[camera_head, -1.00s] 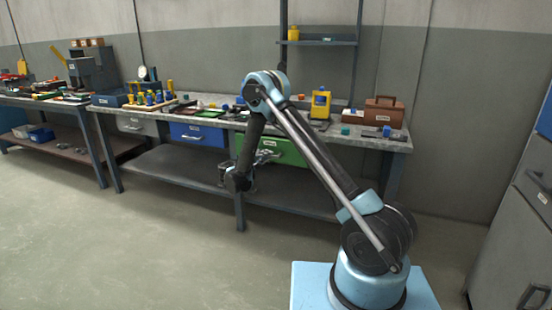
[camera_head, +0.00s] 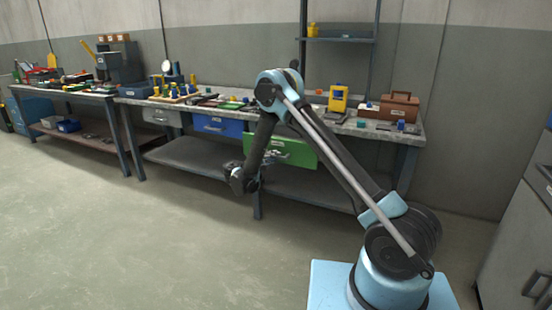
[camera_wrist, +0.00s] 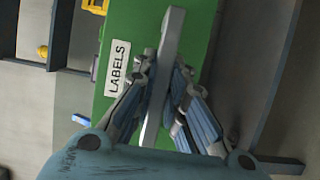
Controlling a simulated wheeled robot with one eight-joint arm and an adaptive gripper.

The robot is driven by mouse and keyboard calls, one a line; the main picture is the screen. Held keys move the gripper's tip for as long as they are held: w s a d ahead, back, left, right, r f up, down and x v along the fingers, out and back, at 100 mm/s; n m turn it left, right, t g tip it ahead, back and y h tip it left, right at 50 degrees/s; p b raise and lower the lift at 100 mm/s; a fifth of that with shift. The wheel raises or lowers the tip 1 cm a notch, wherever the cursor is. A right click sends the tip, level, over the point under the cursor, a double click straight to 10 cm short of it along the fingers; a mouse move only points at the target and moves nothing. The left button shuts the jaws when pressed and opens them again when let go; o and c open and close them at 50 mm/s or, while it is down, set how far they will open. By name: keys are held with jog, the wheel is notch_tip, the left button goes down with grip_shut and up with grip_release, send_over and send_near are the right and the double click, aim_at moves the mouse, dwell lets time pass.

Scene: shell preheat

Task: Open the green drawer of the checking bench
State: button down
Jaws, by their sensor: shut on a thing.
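The green drawer (camera_head: 304,150) is at the right part of the checking bench (camera_head: 417,135). Its front stands out from the bench, so it is partly open. Its inside cannot be seen. The wrist view shows the green front (camera_wrist: 192,22) with a white "LABELS" tag (camera_wrist: 117,68) and a grey bar handle (camera_wrist: 172,35). My gripper (camera_wrist: 165,75) is shut on this handle, one finger on each side. In the head view my gripper (camera_head: 268,158) is at the drawer front, partly hidden by my arm.
A blue drawer (camera_head: 218,125) and a grey drawer (camera_head: 162,116) are shut to the left. A lower shelf (camera_head: 190,158) runs under the bench. A grey cabinet (camera_head: 515,225) stands at the right. The floor (camera_head: 130,245) at front left is clear.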

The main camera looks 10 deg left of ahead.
jog(key=shift+d+f, duration=0.15)
jog(key=shift+d, duration=0.1)
jog(key=c, duration=1.8)
grip_release()
jog(key=shift+o, duration=1)
jog(key=shift+a, duration=0.15)
jog(key=shift+a, duration=0.1)
jog(key=v, duration=1.2)
